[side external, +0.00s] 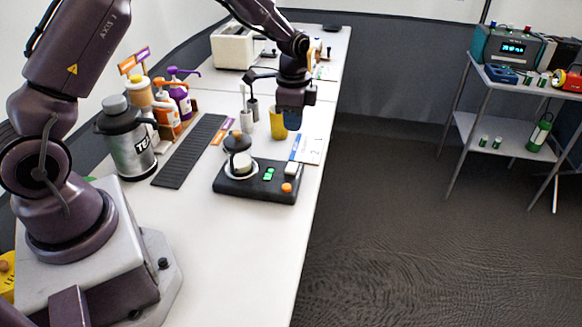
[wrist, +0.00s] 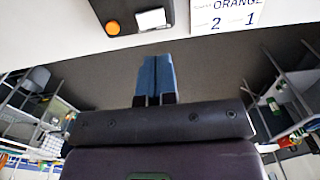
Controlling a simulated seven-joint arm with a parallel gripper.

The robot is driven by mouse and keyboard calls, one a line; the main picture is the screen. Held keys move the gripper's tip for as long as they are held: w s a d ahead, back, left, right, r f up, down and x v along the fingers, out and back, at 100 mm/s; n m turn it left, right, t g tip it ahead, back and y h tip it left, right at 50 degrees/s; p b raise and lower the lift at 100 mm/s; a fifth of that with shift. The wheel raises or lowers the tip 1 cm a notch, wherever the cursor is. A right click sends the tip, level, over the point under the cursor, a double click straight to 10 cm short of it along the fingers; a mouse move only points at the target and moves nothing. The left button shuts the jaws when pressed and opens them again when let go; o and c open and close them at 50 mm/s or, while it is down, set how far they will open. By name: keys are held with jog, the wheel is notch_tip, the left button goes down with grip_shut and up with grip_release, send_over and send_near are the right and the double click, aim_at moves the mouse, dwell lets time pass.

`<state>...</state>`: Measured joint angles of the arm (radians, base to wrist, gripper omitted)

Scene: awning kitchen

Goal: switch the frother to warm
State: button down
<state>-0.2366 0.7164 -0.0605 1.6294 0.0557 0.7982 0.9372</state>
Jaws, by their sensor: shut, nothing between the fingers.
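The frother (side external: 225,186) is a flat black base on the white counter, with a small dark-topped jug (side external: 238,160) on its round plate. Its front panel has green buttons (side external: 268,173), a white rocker (side external: 291,169) and an orange round button (side external: 287,187). In the wrist view, only a corner of the base shows at the top, with the orange button (wrist: 112,27) and white rocker (wrist: 151,19). No labels are readable on them. My gripper (side external: 293,126) is shut and empty, its blue fingers (wrist: 156,58) together, above the counter behind the frother and apart from it.
A yellow cup (side external: 277,123) stands near my gripper. A printed card (side external: 309,150) lies by the counter's right edge, its large "ORANGE" text (wrist: 238,5) showing in the wrist view. A black mat (side external: 190,150), steel flask (side external: 128,145) and bottles stand left. Floor lies beyond the edge.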

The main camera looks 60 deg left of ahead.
jog(key=shift+r, duration=1.1)
jog(key=s+d+r+n+t, duration=0.2)
jog(key=s+d+r+n, duration=0.2)
jog(key=s+r, duration=0.5)
jog(key=s+d+r+n+t, duration=0.3)
jog(key=s+r, duration=0.7)
jog(key=s, duration=0.5)
jog(key=shift+s+d+n+t, duration=0.35)
jog(key=shift+d+n, duration=0.45)
jog(key=shift+n, duration=0.2)
